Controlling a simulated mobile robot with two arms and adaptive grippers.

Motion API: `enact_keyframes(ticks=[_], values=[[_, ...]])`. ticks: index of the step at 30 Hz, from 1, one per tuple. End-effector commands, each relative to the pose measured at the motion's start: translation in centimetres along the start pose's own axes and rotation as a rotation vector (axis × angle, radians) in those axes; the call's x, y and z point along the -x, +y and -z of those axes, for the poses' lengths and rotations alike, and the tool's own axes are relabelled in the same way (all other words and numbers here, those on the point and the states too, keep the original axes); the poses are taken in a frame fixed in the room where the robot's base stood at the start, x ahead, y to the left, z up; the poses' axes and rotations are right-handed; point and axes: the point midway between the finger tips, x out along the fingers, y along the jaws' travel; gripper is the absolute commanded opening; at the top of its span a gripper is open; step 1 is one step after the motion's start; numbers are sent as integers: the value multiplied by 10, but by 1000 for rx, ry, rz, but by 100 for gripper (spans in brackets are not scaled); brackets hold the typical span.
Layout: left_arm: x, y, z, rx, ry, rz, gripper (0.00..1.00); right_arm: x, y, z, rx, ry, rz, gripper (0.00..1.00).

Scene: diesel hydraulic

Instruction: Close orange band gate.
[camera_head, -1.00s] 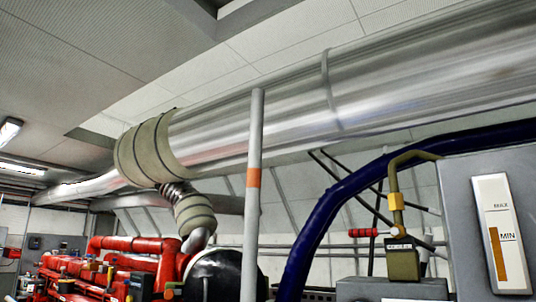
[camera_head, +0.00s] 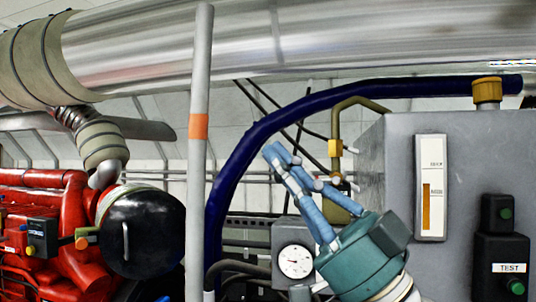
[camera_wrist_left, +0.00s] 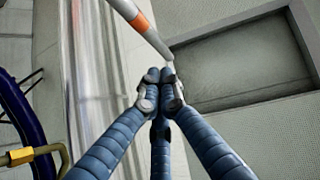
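The orange band (camera_head: 198,126) is wrapped around a grey upright pole (camera_head: 198,200) left of centre in the head view. The pole rises past the silver duct and ends near the top edge. My left gripper (camera_head: 275,155), with blue fingers on a teal body, is to the right of the pole in that view, with a visible gap. In the left wrist view, the orange band (camera_wrist_left: 140,22) and the pole's end appear just beyond the fingertips (camera_wrist_left: 162,74). The fingertips are together, with nothing seen between them. My right gripper is out of view.
A large silver duct (camera_head: 300,45) runs overhead. A dark blue pipe (camera_head: 225,180) curves behind my left gripper. A grey cabinet (camera_head: 385,150) with an orange level gauge (camera_head: 430,190) stands right. Red machinery (camera_head: 60,210) stands left, and a round dial (camera_head: 295,261) is below.

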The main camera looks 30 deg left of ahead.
Motion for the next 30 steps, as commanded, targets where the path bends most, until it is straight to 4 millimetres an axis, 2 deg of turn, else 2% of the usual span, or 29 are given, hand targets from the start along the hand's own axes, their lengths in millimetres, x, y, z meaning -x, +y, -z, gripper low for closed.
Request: enact_keyframes(ticks=[1, 9, 12, 18, 30], values=[[-18, -1, 4, -2, -1, 4, 0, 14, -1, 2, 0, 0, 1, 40], [-75, 0, 4, -4, 0, 3, 0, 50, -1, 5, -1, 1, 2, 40], [-83, 1, -11, -6, 1, 0, 0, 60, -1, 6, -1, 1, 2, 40], [-93, 0, -26, -3, 0, 0, 0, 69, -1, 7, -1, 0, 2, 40], [-94, 0, -29, -2, -1, -1, 0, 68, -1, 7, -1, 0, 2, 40]])
